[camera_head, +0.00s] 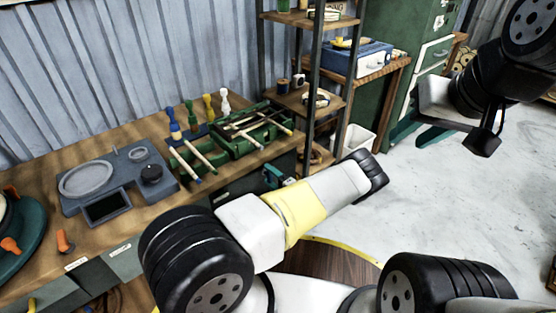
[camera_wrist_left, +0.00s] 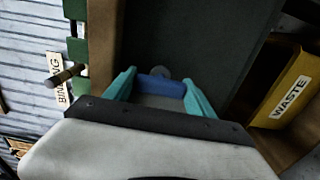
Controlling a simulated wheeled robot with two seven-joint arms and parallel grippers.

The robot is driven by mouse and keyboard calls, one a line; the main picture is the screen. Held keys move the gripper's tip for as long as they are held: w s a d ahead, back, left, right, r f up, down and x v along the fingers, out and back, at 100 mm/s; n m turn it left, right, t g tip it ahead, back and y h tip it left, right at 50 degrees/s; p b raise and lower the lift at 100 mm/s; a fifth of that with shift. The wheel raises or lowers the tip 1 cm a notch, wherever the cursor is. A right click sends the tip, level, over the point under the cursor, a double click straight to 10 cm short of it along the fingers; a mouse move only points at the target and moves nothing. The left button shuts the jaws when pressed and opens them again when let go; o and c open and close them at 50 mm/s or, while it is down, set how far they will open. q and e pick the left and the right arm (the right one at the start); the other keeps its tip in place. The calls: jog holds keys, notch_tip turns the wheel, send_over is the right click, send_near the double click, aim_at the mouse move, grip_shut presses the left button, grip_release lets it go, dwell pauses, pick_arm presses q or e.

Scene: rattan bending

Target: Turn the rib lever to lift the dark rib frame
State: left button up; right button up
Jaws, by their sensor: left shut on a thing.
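My left gripper (camera_head: 275,177) shows only in part in the head view, as teal fingers at the bench's front right, partly behind my forearm. In the left wrist view its two teal fingers (camera_wrist_left: 158,95) are closed on a blue piece (camera_wrist_left: 160,86), with a dark panel behind. I cannot tell what that piece belongs to. My right gripper (camera_head: 440,128) is at the upper right over open floor, far from the bench; its jaw opening is unclear. An orange-handled lever (camera_head: 65,241) stands at the bench's front left; I cannot tell if it is the rib lever. No dark rib frame is clearly recognisable.
A grey device (camera_head: 115,185) with a round dish and dark screen sits on the wooden bench. Beside it are coloured-handled tools and a green tray (camera_head: 222,148) with sticks. A shelf rack (camera_head: 310,100) stands behind. The left wrist view shows a yellow WASTE bin (camera_wrist_left: 285,95).

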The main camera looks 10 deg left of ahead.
pick_arm(q)
jog(key=shift+d, duration=0.1)
jog(key=o, duration=1.4)
jog(key=v, duration=0.7)
jog(key=shift+s+d, duration=0.25)
jog(key=shift+d, duration=0.05)
